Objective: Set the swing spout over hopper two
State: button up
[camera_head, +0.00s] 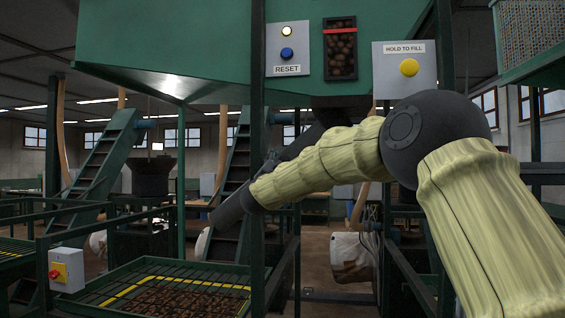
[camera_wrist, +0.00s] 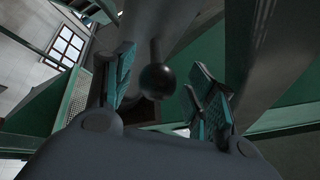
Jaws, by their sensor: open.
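In the wrist view my gripper (camera_wrist: 162,82) is open, with teal-padded fingers apart on either side of a dark ball knob (camera_wrist: 157,81). The knob sits on a short grey stem and the fingers do not appear closed on it. A wide grey tube (camera_wrist: 165,28), perhaps the swing spout, rises behind the knob. In the head view a dark sloping tube (camera_head: 304,143) under the green bin (camera_head: 180,50) may be the same spout. I cannot tell which hopper is hopper two.
A reset panel (camera_head: 287,49) and hold-to-fill panel (camera_head: 405,69) hang on the bin. A slatted tray (camera_head: 150,298) holds brown pieces at lower left, beside a switch box (camera_head: 66,270). A dark funnel (camera_head: 151,176) stands farther back.

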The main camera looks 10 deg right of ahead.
jog(key=v, duration=1.1)
jog(key=shift+a, duration=0.2)
jog(key=shift+s+f, duration=0.1)
